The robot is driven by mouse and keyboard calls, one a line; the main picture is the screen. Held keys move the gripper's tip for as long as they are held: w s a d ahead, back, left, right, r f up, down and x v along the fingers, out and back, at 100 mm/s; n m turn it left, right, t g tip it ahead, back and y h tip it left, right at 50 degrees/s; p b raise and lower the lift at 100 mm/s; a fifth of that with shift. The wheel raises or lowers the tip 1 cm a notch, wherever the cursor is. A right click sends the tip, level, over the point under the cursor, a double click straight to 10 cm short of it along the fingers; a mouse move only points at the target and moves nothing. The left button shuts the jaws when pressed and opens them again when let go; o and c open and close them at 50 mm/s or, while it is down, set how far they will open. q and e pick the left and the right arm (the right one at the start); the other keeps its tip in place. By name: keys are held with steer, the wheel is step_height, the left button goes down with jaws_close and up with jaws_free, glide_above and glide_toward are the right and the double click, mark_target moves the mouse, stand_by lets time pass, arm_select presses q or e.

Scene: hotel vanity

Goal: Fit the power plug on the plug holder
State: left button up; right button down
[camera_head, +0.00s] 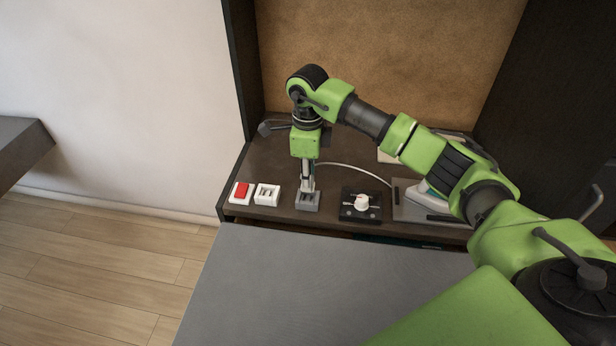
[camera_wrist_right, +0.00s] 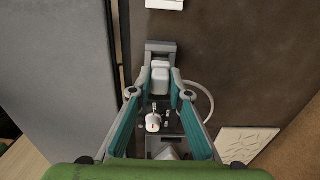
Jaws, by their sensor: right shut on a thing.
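My right gripper (camera_head: 308,184) points down over the small grey plug holder (camera_head: 307,203) near the front edge of the vanity top. In the right wrist view its fingers (camera_wrist_right: 160,82) are shut on a white power plug (camera_wrist_right: 160,75). The grey plug holder (camera_wrist_right: 160,47) shows right at the plug's end in that view. The plug is at or just above the holder; I cannot tell if it is seated. A white cord (camera_head: 352,171) curves away to the right. My left gripper is not in view.
Left of the holder are a white slotted block (camera_head: 267,195) and a red-topped switch (camera_head: 241,191). To its right are a black panel with a white knob (camera_head: 361,203) and an iron (camera_head: 427,192) on a tray. A dark side wall (camera_head: 240,65) bounds the left.

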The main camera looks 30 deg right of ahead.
steer(key=shift+f+b, duration=1.65)
steer(key=shift+f, duration=0.55)
stand_by(1.5)
steer(key=c, duration=1.8)
jaws_free()
step_height(320, 180, up, 12)
